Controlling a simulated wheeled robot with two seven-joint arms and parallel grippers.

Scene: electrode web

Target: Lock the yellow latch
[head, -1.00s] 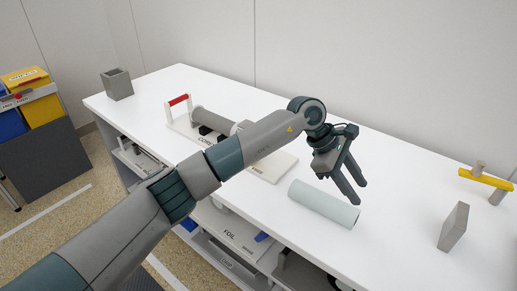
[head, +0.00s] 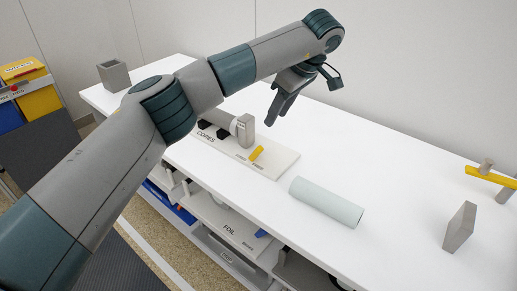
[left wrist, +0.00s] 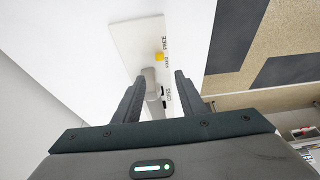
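The yellow latch (head: 257,153) is a small yellow lever on the white board (head: 278,163) marked CORES. It sits right of an upright grey block (head: 245,131), slanting on the board near small printed labels. In the left wrist view the latch (left wrist: 159,57) shows beyond the fingertips, beside the word FREE; the other label is too small to read surely. My left gripper (head: 279,112) is above and behind the board, pointing down, its fingers apart with nothing between them. It is clear of the latch. My right gripper is in neither view.
A pale roll (head: 326,202) lies on the white table right of the board. A grey plate (head: 459,227) and a yellow bar on grey posts (head: 490,177) stand further right. An open grey box (head: 114,75) stands at the far left. Table space behind the roll is clear.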

